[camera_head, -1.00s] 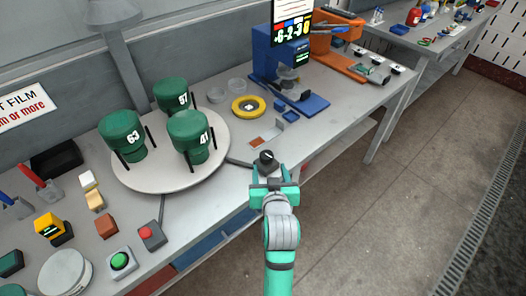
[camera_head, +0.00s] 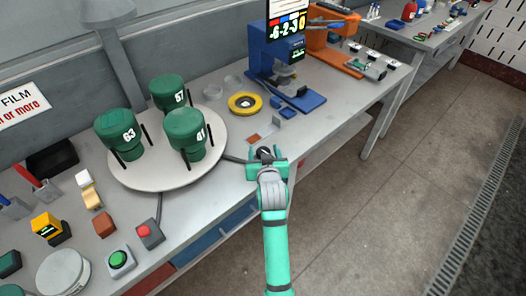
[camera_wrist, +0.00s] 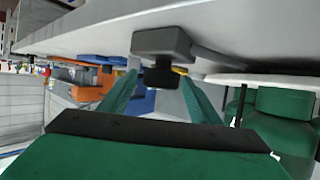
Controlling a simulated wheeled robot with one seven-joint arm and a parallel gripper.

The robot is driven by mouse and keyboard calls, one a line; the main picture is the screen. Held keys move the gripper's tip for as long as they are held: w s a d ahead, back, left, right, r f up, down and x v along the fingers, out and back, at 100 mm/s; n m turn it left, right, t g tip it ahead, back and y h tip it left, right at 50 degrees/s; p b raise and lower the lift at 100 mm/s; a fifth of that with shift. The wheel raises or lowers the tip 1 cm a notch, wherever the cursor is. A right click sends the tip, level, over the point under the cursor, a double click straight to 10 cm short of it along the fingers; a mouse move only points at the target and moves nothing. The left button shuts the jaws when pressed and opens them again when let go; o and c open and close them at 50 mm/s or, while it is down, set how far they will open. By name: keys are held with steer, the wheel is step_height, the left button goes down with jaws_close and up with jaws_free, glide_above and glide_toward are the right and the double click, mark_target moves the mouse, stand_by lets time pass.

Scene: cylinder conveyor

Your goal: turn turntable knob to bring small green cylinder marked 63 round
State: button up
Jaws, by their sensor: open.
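The green cylinder marked 63 (camera_head: 122,134) stands upright at the left of the round turntable (camera_head: 150,184). Cylinders marked 61 or similar (camera_head: 169,92) and 41 (camera_head: 187,133) stand behind and to its right. The dark turntable knob (camera_head: 265,152) is at the table's front edge, right of the disc. It also shows in the wrist view (camera_wrist: 161,76), on a grey block. My gripper (camera_head: 267,163) is open at the knob. In the wrist view its two green fingers (camera_wrist: 157,92) lie on either side of the knob, with gaps; contact cannot be told.
A red button (camera_head: 145,231) and a green button (camera_head: 118,259) are at the front left. Open floor lies right of the table.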

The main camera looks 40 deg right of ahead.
steer(key=c, duration=1)
steer(key=shift+w+a, duration=0.1)
steer(key=shift+a, duration=0.05)
steer(key=shift+m+g+h, duration=0.6)
steer(key=shift+m+h, duration=0.4)
steer(key=shift+m+g+h, duration=0.8)
steer(key=shift+m+g, duration=0.2)
steer(key=shift+m, duration=0.1)
steer(key=shift+m+g+h, duration=0.8)
steer(key=shift+m+g, duration=0.6)
steer(key=shift+g, duration=0.1)
steer(key=shift+f+m+g, duration=0.1)
steer(key=shift+m+g, duration=0.3)
